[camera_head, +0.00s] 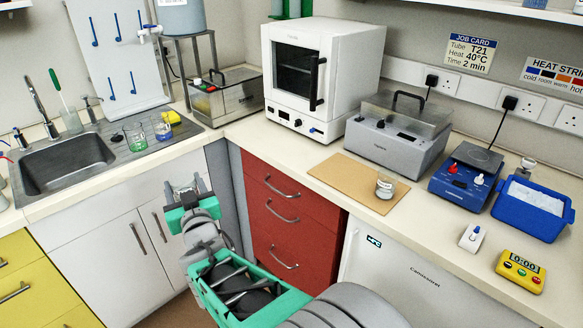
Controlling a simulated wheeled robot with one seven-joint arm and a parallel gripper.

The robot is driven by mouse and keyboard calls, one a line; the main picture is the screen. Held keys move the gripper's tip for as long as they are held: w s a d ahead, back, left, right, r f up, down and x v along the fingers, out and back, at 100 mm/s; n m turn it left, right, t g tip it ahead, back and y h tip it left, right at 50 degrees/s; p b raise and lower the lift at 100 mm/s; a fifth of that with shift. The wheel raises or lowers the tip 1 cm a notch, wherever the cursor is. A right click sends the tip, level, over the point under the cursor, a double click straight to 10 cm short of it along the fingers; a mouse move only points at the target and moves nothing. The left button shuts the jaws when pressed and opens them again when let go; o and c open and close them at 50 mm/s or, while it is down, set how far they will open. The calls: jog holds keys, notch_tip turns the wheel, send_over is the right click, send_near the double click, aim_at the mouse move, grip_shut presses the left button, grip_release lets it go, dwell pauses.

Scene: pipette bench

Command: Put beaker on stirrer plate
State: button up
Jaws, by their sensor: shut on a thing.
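The stirrer plate (465,172) is a blue unit with a dark square top, a red knob and a white knob, on the right-hand bench. Its top is bare. A small glass beaker (385,187) with pale markings stands upright on a tan mat. Two more glass vessels, one with green liquid (135,138) and one with blue liquid (162,128), stand by the sink. My gripper (187,187) is in front of the white cupboard, left of the red drawers, apart from these vessels. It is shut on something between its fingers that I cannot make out.
A grey lidded bath (398,138) stands behind the tan mat (345,171). A blue ice tray (531,211) sits right of the stirrer, a yellow timer (521,271) in front. A white oven (318,75) fills the corner. The bench edge lies between my arm and the stirrer.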

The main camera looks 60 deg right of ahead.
jog(key=s+d+r+m+g+h+b, duration=0.1)
jog(key=s+d+m+g+h+b, duration=0.2)
jog(key=d, duration=0.7)
jog(key=s+d+r+m+g+h+b, duration=0.1)
jog(key=s+d+m+g+h, duration=0.3)
jog(key=d, duration=0.7)
jog(key=s+d+r+m+g+h+b, duration=0.1)
jog(key=s+d+m+g, duration=0.1)
jog(key=s+d, duration=0.4)
jog(key=s+d+r+m+g+h+b, duration=0.1)
jog(key=s+d+g, duration=0.4)
jog(key=s, duration=0.5)
jog(key=shift+s+d+r+m+h, duration=0.35)
jog(key=shift+d+r+m+h, duration=0.25)
jog(key=shift+d+r+m, duration=0.15)
jog(key=shift+a, duration=0.1)
